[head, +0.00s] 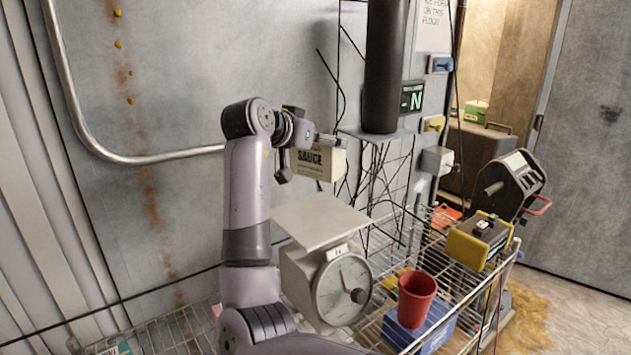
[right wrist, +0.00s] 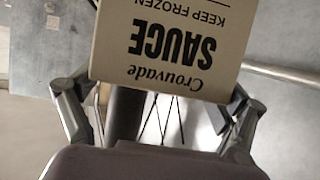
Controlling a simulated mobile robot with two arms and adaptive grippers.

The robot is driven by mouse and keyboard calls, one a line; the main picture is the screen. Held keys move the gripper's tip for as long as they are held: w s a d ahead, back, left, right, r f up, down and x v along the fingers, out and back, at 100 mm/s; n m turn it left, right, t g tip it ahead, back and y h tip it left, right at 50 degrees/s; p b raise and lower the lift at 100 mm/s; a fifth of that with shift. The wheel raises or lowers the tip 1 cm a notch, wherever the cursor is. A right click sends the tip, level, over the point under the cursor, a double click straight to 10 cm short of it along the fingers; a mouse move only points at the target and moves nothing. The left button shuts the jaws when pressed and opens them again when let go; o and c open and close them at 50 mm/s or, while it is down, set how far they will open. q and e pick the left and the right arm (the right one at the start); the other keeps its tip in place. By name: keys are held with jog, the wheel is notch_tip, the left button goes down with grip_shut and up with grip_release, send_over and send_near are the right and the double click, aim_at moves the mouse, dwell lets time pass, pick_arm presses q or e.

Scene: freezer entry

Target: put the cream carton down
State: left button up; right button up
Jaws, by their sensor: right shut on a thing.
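The cream carton (head: 318,163) is a cream-coloured box with dark "SAUCE" lettering. My right gripper (head: 308,150) is shut on it and holds it in the air, above the scale's flat plate (head: 322,222) in the picture. I cannot tell whether it is directly over the plate. In the right wrist view the carton (right wrist: 165,50) sits between the two fingers (right wrist: 160,95), its print upside down, reading "Crouvade SAUCE KEEP FROZEN". The plate looks empty. My left gripper is not in view.
The dial scale (head: 343,288) stands at a wire rack (head: 460,282). A red cup (head: 416,299), a blue box (head: 418,332) and a yellow-and-grey device (head: 479,241) are right of it.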

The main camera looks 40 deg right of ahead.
aim_at(318, 168)
notch_tip(318, 168, down, 6)
jog(key=shift+d+r+p, duration=0.1)
jog(key=shift+r+p, duration=0.1)
jog(key=shift+p, duration=0.5)
jog(key=shift+f, duration=0.6)
notch_tip(318, 168, down, 3)
jog(key=shift+f+p, duration=0.1)
jog(key=shift+p, duration=0.55)
jog(key=shift+f, duration=0.25)
